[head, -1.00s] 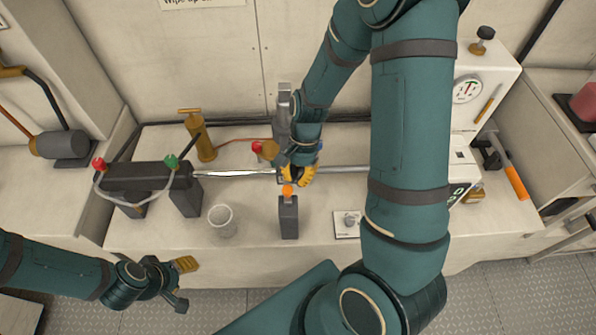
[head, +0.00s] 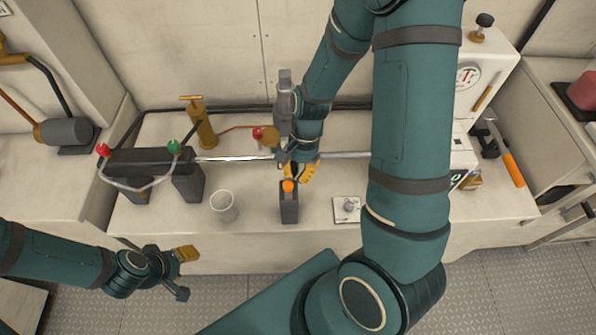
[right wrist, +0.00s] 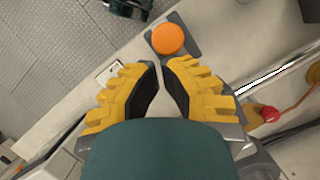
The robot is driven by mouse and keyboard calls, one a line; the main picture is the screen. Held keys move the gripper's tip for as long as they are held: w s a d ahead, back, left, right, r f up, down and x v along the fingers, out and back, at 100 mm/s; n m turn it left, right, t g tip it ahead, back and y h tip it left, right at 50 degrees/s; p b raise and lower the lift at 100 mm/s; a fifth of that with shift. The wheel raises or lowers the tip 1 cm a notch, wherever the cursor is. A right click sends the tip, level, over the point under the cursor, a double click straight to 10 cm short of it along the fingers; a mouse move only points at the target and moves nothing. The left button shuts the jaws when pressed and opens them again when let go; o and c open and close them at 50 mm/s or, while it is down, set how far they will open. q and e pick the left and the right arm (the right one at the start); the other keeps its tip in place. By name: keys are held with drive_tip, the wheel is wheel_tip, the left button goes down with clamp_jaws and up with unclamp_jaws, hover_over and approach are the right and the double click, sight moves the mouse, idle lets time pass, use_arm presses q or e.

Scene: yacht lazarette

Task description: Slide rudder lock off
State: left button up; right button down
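A dark grey upright block with an orange knob on top, which I take to be the rudder lock (head: 289,206), stands on the white bench in front of the steel rod (head: 235,158). Its orange knob (right wrist: 168,39) shows just beyond my fingertips in the right wrist view. My right gripper (head: 300,172) hangs just behind and above the knob, in front of the rod. Its yellow fingers (right wrist: 159,68) have a narrow gap with nothing between them. They partly hide the rod. My left gripper (head: 185,273) is open and empty in front of the bench.
A dark unit with red and green knobs (head: 145,162) holds the rod's left end. A clear cup (head: 223,206), a brass pump (head: 202,128) and a small white plate (head: 346,209) are nearby. A white gauge box (head: 468,78) stands right. My right arm covers much of the right side.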

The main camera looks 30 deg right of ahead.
use_arm(q)
wheel_tip(320, 180, up, 7)
drive_tip(key=p, duration=0.6)
drive_tip(key=shift+r, duration=0.15)
use_arm(e)
drive_tip(key=v, duration=0.9)
drive_tip(key=shift+w+d+r, duration=0.15)
drive_tip(key=shift+d+r, duration=0.05)
drive_tip(key=shift+r, duration=0.1)
